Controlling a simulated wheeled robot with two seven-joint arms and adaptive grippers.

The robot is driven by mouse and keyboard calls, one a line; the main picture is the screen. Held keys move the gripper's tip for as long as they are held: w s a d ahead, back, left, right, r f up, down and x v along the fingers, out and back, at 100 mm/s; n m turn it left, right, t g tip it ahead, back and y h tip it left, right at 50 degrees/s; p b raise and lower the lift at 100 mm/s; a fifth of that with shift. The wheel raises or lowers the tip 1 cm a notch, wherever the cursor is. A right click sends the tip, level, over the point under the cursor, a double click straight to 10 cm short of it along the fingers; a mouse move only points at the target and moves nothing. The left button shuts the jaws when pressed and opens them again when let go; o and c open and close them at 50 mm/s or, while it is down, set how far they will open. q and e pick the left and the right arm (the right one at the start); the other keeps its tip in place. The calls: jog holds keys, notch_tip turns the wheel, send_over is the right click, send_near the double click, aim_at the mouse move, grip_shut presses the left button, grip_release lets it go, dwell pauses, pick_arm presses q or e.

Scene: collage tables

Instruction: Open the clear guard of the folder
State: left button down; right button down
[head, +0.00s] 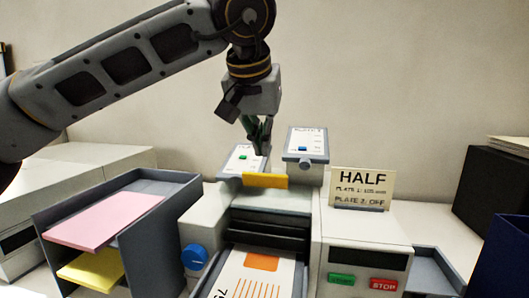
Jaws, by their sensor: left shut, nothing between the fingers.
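The folder (208,215) stands in the middle, a light grey machine with dark slots at its centre. Two plates with white labels rise at its back, a left plate (243,160) and a right plate (306,145). A yellow bar (265,181) lies across its top front, above the dark slots. I cannot make out the clear guard as a separate sheet. My left gripper (262,150) points down just above and behind the yellow bar, in front of the left plate. It is shut and empty; whether it touches anything is unclear. My right gripper is out of view.
A grey tray rack (165,190) with pink and yellow paper stands at left. A sign reading HALF (363,187) stands at right, behind the green button (341,279) and red STOP button (383,285). A blue knob (195,257) sticks out at the folder's left. Printed paper (245,280) lies in front.

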pick_arm(q)
jog(key=v, duration=0.5)
jog(key=shift+s+r, duration=0.1)
dwell(0.3)
